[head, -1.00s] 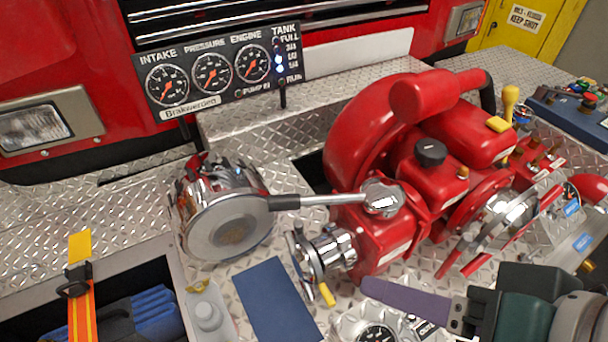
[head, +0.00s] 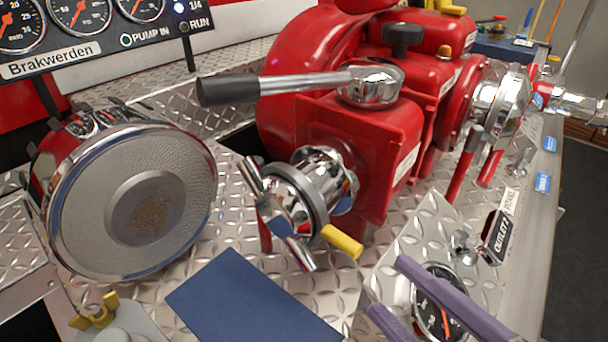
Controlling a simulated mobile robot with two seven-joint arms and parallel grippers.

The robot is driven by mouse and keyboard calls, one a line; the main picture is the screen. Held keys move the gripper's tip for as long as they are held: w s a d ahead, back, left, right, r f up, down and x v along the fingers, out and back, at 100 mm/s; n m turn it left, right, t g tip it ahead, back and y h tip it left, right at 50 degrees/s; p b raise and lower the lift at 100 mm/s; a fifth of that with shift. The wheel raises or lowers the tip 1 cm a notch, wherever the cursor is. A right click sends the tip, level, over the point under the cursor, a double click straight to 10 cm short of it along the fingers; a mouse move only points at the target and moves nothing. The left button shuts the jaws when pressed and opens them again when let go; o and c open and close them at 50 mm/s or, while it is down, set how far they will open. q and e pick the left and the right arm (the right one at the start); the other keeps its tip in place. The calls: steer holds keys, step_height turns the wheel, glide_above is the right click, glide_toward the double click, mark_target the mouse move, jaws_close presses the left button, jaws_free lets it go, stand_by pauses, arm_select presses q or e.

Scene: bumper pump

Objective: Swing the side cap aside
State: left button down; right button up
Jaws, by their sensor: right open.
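The red pump (head: 345,150) stands on the metal deck. On its front is a chrome capped fitting (head: 305,192) with a crossbar and a yellow handle (head: 342,241). On its right side is a second round chrome cap (head: 503,103) with red levers near it. I cannot tell for sure which of these is the side cap. My right gripper (head: 388,287) shows two purple fingers at the bottom right. It is open and empty, in front of the pump and over the gauge panel, apart from both caps. My left gripper is not in view.
A large round chrome strainer (head: 140,200) stands on the left. A long lever (head: 270,86) with a dark grip sticks out left above the front fitting. A blue plate (head: 250,305) lies below. A gauge (head: 438,305) sits partly behind my fingers. The deck's right edge drops to dark floor.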

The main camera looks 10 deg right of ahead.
mark_target(359, 255)
steer(key=x, duration=0.9)
steer(key=shift+b, duration=0.35)
steer(key=shift+c, duration=0.4)
jaws_close()
steer(key=shift+r, duration=0.1)
stand_by(0.4)
